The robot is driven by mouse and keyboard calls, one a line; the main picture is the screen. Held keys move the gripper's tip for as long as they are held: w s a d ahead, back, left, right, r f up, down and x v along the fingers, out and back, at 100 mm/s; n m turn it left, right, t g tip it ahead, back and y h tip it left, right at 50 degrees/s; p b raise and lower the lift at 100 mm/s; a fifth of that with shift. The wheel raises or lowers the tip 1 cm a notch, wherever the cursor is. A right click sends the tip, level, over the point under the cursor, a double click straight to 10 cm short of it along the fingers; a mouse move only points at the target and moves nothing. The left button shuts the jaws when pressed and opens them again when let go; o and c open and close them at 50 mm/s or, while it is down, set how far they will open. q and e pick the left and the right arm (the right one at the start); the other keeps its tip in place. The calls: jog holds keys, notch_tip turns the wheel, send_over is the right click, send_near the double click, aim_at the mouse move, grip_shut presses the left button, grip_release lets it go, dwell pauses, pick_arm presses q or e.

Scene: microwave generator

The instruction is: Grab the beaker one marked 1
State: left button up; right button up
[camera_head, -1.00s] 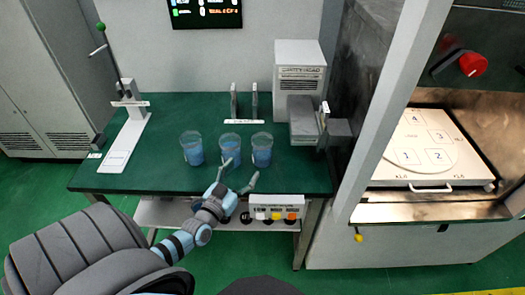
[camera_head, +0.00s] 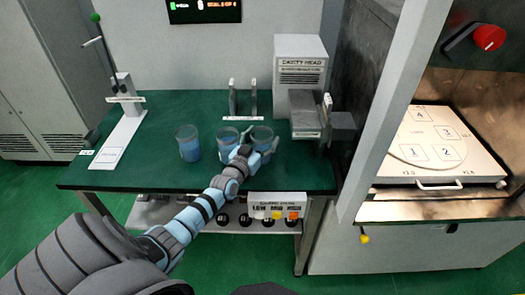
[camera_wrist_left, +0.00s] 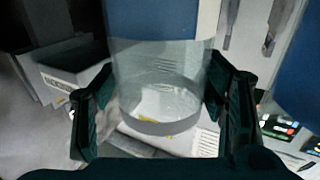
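Three clear beakers with blue liquid stand in a row on the green table (camera_head: 160,168): a left beaker (camera_head: 189,146), a middle beaker (camera_head: 226,140) and a right beaker (camera_head: 262,134). No number on them can be read. My left gripper (camera_head: 261,150) is open, with its fingers around the right beaker. In the left wrist view that beaker (camera_wrist_left: 160,85) stands between the two dark fingers, very close to both; firm contact cannot be made out. Part of another blue beaker (camera_wrist_left: 300,65) shows at the right there. My right gripper is out of view.
A stand with a green knob (camera_head: 125,110) is at the left. A grey cavity-head box (camera_head: 300,65) and a metal block (camera_head: 308,115) stand back right. A button panel (camera_head: 277,205) is at the front. A chamber with a numbered plate (camera_head: 432,150) lies right.

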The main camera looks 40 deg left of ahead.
pick_arm(q)
jog(key=shift+r, duration=0.15)
jog(key=c, duration=1.1)
